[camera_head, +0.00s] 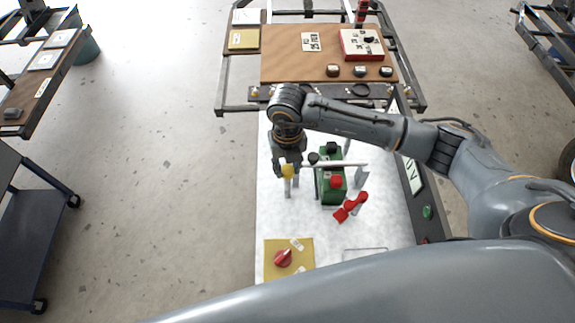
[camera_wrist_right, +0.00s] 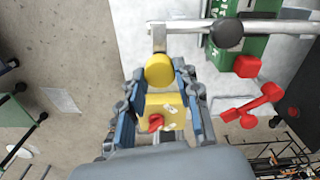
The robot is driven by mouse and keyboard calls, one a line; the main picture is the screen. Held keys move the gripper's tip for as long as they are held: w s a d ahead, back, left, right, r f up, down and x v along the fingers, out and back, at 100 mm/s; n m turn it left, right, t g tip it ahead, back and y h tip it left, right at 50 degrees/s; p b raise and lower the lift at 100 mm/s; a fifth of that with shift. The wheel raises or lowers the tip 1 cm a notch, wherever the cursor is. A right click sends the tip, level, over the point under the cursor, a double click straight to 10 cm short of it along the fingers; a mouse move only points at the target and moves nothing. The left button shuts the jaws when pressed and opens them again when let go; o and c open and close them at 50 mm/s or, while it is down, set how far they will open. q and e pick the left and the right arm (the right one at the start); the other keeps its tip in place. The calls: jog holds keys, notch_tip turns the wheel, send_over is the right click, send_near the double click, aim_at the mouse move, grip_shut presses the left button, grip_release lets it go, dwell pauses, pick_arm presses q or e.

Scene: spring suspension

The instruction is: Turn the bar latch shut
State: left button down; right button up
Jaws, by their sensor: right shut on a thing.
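The bar latch is a pale grey bar (camera_head: 335,164) lying level across a green block (camera_head: 334,186) on the white panel. In the wrist view the bar (camera_wrist_right: 275,27) runs left to right along the top, with a bent end at its left. A yellow knob (camera_wrist_right: 159,70) sits just below that end; it also shows in the head view (camera_head: 288,172). My right gripper (camera_head: 289,167) reaches down over the knob, and its blue-sided fingers close on it from both sides. Its fingers partly hide the knob in the head view. My left gripper is out of view.
A yellow plate (camera_head: 303,257) with a red rotary knob (camera_head: 283,258) lies nearer the front. A brown board (camera_head: 285,65) with a red box is behind. The panel's near middle is bare.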

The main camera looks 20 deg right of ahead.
aim_at(287, 171)
dwell(0.4)
jog(key=o, duration=1.1)
jog(key=shift+o, duration=0.2)
jog(key=shift+r, duration=0.1)
jog(key=shift+w+r, duration=0.1)
jog(key=shift+r, duration=0.25)
notch_tip(287, 171, up, 11)
